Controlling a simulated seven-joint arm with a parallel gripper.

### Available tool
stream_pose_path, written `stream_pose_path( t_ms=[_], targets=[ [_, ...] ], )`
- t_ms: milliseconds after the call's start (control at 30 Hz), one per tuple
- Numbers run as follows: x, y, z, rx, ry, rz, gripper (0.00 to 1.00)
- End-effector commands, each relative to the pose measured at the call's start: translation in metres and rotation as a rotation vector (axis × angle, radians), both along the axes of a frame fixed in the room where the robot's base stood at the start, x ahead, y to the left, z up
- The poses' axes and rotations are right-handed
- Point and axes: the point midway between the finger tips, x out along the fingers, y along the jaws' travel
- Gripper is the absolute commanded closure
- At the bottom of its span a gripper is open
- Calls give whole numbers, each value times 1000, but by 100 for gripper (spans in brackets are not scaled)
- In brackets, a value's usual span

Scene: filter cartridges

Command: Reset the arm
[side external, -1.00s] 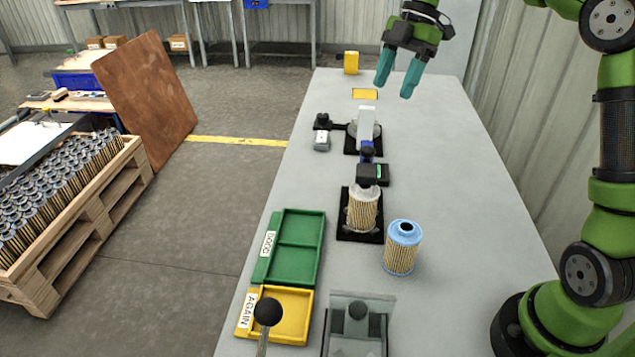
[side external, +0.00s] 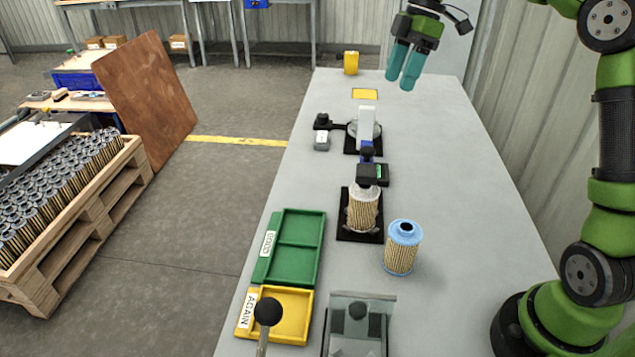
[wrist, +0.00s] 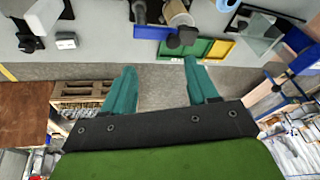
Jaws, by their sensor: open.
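My gripper (side external: 407,66) is raised over the far end of the grey table (side external: 440,170). Its two teal fingers are apart with nothing between them, and they also show in the wrist view (wrist: 163,90). A blue-capped filter cartridge (side external: 401,250) stands upright on the table, well away from the gripper. A second cartridge (side external: 362,212) with a pale top stands in a black fixture under a dark clamp head (side external: 368,174). Neither cartridge touches my gripper.
A green tray marked GOOD (side external: 310,265) and a yellow tray marked AGAIN (side external: 298,330) lie along the near left edge. A clear-shielded device (side external: 345,308) stands beside them. A yellow block (side external: 351,62) stands at the far end. The table's right side is largely clear.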

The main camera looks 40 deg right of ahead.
Motion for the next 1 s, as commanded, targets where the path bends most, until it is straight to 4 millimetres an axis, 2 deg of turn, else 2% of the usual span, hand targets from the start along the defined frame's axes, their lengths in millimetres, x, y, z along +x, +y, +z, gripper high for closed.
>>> stream_pose_path(
  t_ms=[100, 267, 433, 600, 700, 800, 900, 1000],
  targets=[
    [-14, 11, -13, -59, 46, -268, 42],
    [-43, 31, -23, -102, 47, -645, 42],
    [-88, 52, -33, -52, -3, -1057, 42],
    [-144, 70, -46, 124, -58, -1403, 42],
    [-172, 79, -54, 238, -70, -1505, 42],
    [-193, 87, -60, 310, -81, -1513, 42],
    [-205, 93, -60, 346, -89, -1485, 42],
    [-208, 98, -52, 371, -110, -1458, 42]
  ],
)
